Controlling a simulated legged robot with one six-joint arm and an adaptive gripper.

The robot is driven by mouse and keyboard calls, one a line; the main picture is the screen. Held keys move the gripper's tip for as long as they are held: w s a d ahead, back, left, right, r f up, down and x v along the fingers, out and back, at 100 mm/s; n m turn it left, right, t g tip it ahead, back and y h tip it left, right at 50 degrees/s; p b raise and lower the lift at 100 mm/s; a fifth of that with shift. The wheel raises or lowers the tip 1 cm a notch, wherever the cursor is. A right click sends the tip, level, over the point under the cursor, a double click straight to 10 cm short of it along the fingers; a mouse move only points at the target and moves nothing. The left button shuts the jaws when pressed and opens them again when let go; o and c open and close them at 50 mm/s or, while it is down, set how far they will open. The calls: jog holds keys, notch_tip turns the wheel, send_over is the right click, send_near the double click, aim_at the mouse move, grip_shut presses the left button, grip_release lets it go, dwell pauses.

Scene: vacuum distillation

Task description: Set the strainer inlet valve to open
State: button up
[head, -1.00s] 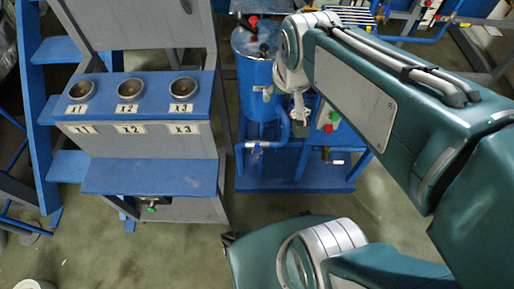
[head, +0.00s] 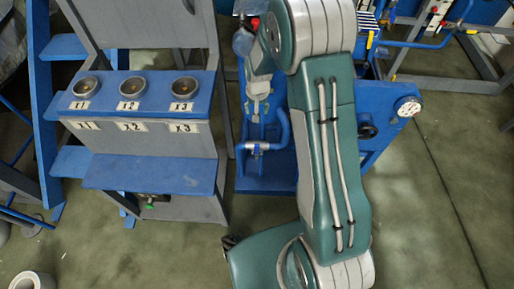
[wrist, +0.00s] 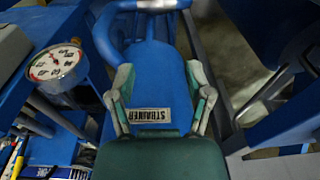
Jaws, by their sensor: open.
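The blue strainer (wrist: 155,65) fills the middle of the wrist view, its STRAINER label upside down. In the head view my arm hides most of it. A small valve with a metal body (head: 257,147) sits on the blue pipe low on the strainer unit; a metallic fitting on a blue pipe also shows at the top edge of the wrist view (wrist: 158,4). I cannot tell its handle position or confirm that it is the inlet valve. My gripper (wrist: 160,85) is open and empty, its fingers apart in front of the strainer. It also shows, partly hidden, in the head view (head: 255,105).
A pressure gauge (wrist: 55,64) is left of the gripper in the wrist view; a gauge also shows at right in the head view (head: 408,106). A blue stand with three cups (head: 130,88) is at left. Blue pipes and frames crowd the strainer; floor at lower right is clear.

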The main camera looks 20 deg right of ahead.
jog(key=g, duration=0.1)
send_near(257, 148)
jog(key=shift+w+m, duration=0.3)
jog(key=shift+w, duration=0.05)
notch_tip(257, 148, down, 11)
grip_shut()
